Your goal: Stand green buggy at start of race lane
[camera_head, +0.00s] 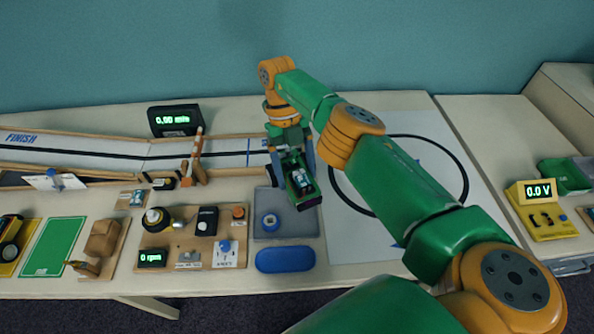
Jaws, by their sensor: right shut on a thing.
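The green buggy (301,192), a small dark green box-like body with pale parts on top, hangs in my right gripper (293,163). The fingers are shut on it from either side, and it is tilted, seen over the grey tray's upper right edge. How high it is above the table I cannot tell. The race lane (100,151) is a white strip with a black line and wooden side rails. It runs from the FINISH lettering at far left to a blue cross line near its right end. My right gripper's arm hides part of that end. My left gripper is out of view.
A wooden gate (199,160) and a timer display (175,120) stand by the lane. A grey tray (262,227), a blue case (285,259) and a motor board (179,261) lie in front. A white sheet with a black loop (350,238) is on the right, partly under my arm.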

